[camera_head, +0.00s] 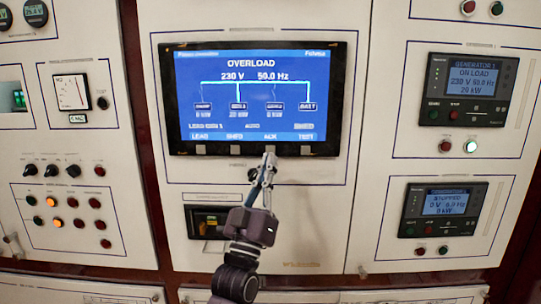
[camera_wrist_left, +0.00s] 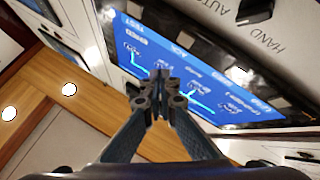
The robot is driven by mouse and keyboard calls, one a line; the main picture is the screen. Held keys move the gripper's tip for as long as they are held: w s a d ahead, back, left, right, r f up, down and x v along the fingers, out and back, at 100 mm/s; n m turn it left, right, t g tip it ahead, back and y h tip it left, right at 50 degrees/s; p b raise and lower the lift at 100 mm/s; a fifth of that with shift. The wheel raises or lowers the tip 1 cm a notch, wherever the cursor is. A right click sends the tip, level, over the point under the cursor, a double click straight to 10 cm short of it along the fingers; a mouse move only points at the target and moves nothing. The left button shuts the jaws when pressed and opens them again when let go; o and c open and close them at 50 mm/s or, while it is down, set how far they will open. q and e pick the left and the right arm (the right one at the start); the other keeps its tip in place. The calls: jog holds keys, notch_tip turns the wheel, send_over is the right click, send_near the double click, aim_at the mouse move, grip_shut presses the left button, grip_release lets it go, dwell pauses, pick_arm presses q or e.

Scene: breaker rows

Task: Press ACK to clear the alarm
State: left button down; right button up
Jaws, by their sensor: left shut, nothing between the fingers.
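A blue screen (camera_head: 250,95) in a black frame reads OVERLOAD, 230 V, 50.0 Hz. Its bottom row of labels includes ACK (camera_head: 270,140), third from the left. Grey buttons line the bezel below the labels. My left gripper (camera_head: 269,158) is shut and empty, its fingertips at the bezel just below the ACK label. They cover most of the button there, and I cannot tell whether they touch it. In the left wrist view the shut fingertips (camera_wrist_left: 158,82) overlap the tilted screen (camera_wrist_left: 180,62). My right gripper is not in view.
A TEST button (camera_head: 305,150) sits close on the right, a SHED button (camera_head: 236,149) on the left. Below the screen is a dark recessed unit (camera_head: 208,221). Knobs and lamps (camera_head: 73,171) fill the left panel; two generator controllers (camera_head: 467,90) are on the right.

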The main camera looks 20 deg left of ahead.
aim_at(270, 150)
pick_arm(q)
jog(key=shift+w+a+b, duration=0.2)
jog(key=shift+w+b, duration=0.05)
jog(key=shift+w, duration=0.45)
jog(key=shift+w+a+b, duration=0.2)
jog(key=shift+w+a, duration=0.05)
jog(key=shift+w, duration=0.5)
jog(key=shift+w+a+b, duration=0.2)
jog(key=shift+w+b, duration=0.05)
jog(key=shift+w, duration=0.45)
jog(key=shift+w+a, duration=0.1)
jog(key=shift+w, duration=0.3)
jog(key=shift+w+a+b, duration=0.1)
jog(key=shift+w+b, duration=0.25)
jog(key=shift+w, duration=0.05)
dwell(0.4)
jog(key=shift+s, duration=0.15)
jog(key=shift+s+d+p, duration=0.25)
jog(key=shift+s+p, duration=0.1)
jog(key=shift+s, duration=0.35)
